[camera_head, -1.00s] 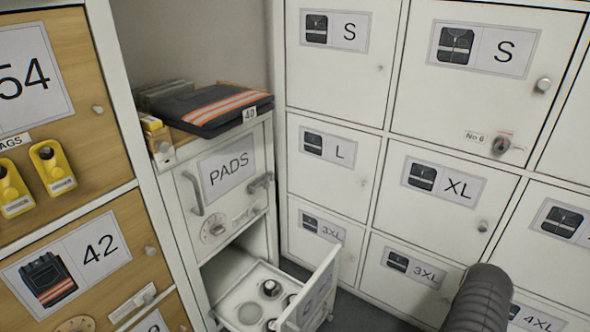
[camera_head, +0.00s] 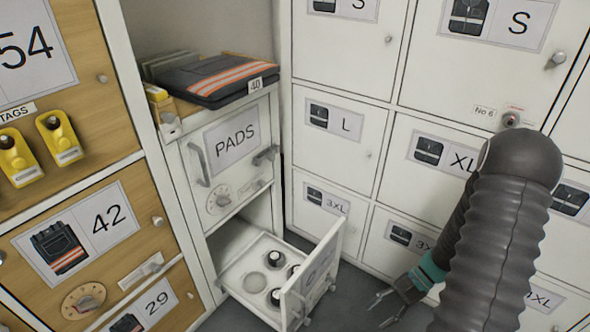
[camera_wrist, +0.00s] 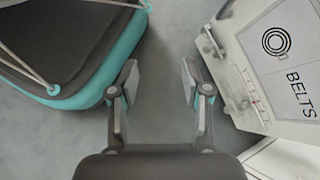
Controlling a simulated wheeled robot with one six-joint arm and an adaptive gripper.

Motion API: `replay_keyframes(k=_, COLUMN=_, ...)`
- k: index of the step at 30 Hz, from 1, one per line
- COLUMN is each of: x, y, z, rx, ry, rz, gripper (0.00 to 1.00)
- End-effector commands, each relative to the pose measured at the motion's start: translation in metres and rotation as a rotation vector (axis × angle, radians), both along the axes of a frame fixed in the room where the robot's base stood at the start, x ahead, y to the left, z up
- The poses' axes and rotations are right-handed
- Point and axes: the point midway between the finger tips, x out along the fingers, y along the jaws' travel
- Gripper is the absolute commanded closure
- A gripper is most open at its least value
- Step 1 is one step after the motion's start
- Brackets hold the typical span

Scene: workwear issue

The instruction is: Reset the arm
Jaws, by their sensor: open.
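My gripper (camera_head: 380,310) is low at the right of the open drawer in the head view, with its fingers pointing left. In the wrist view my gripper (camera_wrist: 159,82) has its two fingers spread apart with only grey floor between them. It holds nothing. My dark ribbed arm crosses the right side of the head view and hides part of the lockers behind it.
An open drawer (camera_head: 238,285) with several dark round items juts out below the PADS front (camera_head: 232,142). White lockers (camera_head: 334,125) stand behind. A BELTS panel (camera_wrist: 278,75) is close right of the gripper in the wrist view. Bare floor (camera_wrist: 160,120) lies beneath.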

Motion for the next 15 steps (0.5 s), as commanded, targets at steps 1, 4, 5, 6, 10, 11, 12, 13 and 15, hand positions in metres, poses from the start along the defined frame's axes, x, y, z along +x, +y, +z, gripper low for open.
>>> replay_keyframes(k=1, x=0.000, y=-0.001, z=0.014, rx=-0.035, ry=-0.033, rz=0.041, gripper=0.52)
replay_keyframes(k=4, x=-0.003, y=-0.003, z=0.038, rx=-0.102, ry=-0.091, rz=0.121, gripper=0.52)
replay_keyframes(k=5, x=-0.003, y=-0.004, z=0.045, rx=-0.122, ry=-0.108, rz=0.142, gripper=0.52)
replay_keyframes(k=6, x=-0.004, y=-0.004, z=0.054, rx=-0.149, ry=-0.133, rz=0.173, gripper=0.52)
replay_keyframes(k=10, x=-0.008, y=-0.005, z=0.084, rx=-0.232, ry=-0.213, rz=0.267, gripper=0.52)
replay_keyframes(k=11, x=-0.009, y=-0.005, z=0.091, rx=-0.252, ry=-0.232, rz=0.289, gripper=0.52)
replay_keyframes(k=12, x=-0.010, y=-0.005, z=0.100, rx=-0.277, ry=-0.256, rz=0.315, gripper=0.52)
replay_keyframes(k=13, x=-0.011, y=-0.005, z=0.107, rx=-0.295, ry=-0.275, rz=0.335, gripper=0.52)
replay_keyframes(k=15, x=-0.013, y=-0.004, z=0.122, rx=-0.340, ry=-0.321, rz=0.380, gripper=0.52)
